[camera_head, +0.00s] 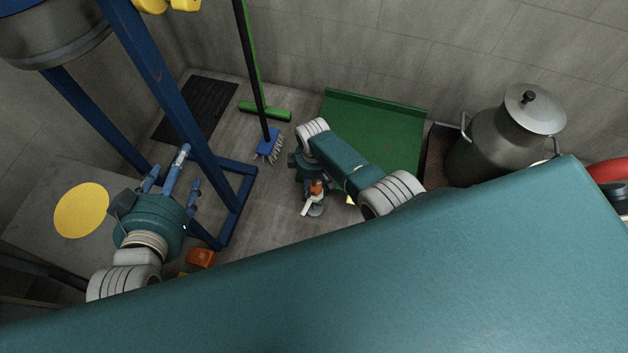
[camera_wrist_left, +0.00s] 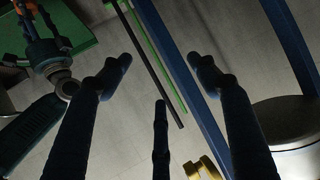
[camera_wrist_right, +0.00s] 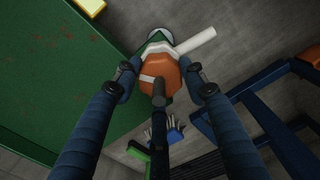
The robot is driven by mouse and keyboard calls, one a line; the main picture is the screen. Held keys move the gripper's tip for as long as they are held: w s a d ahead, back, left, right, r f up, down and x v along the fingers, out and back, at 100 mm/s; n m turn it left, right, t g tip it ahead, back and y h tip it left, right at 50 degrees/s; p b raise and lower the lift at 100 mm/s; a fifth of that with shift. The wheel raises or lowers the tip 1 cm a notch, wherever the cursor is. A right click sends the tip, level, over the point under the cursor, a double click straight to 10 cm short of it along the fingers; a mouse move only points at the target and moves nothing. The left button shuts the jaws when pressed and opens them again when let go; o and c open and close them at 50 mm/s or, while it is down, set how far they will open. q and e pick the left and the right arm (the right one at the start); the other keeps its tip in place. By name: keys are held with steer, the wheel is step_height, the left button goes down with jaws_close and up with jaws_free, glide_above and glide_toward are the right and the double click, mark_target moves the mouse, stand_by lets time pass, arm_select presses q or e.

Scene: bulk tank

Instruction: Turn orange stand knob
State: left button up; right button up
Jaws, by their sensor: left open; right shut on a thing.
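The orange knob (camera_wrist_right: 174,76) is a faceted piece in the middle of the right wrist view. A white bar (camera_wrist_right: 196,41) sticks out beside it and a pale and green part shows behind it. My right gripper (camera_wrist_right: 160,80) is shut on the knob, with a finger at each side and the third finger in front. The knob also shows small in the head view (camera_head: 316,187), partly hidden by my right gripper (camera_head: 309,186). My left gripper (camera_head: 171,172) is open and empty at the left; its spread fingers show in the left wrist view (camera_wrist_left: 160,85).
A blue frame (camera_head: 172,91) stands near my left gripper. A green panel (camera_head: 385,125) lies behind my right arm. A metal can (camera_head: 487,145) stands at the right.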

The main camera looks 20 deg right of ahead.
mark_target(313, 185)
steer(key=shift+m, duration=1.2)
arm_select(q)
steer(key=shift+s+a+f+g+y+p, duration=0.15)
steer(key=shift+s+a+f+g, duration=0.1)
steer(key=shift+s+f+g, duration=0.3)
steer(key=shift+s+a+f+g+y+p, duration=0.1)
steer(key=shift+s+a+f+g, duration=0.2)
steer(key=shift+s+f, duration=0.45)
steer(key=shift+s+a+f+g+y+p, duration=0.1)
steer(key=shift+s+a+f+g+y, duration=0.1)
steer(key=shift+s+f+g, duration=0.45)
arm_select(e)
steer(key=shift+m, duration=1)
arm_select(q)
steer(key=shift+w+f, duration=0.15)
steer(key=shift+f, duration=0.05)
arm_select(e)
steer(key=shift+f, duration=0.1)
steer(key=o, duration=1.2)
steer(key=shift+c, duration=0.2)
arm_select(q)
steer(key=shift+w, duration=0.1)
arm_select(e)
step_height(313, 185, up, 12)
steer(key=shift+a, duration=0.1)
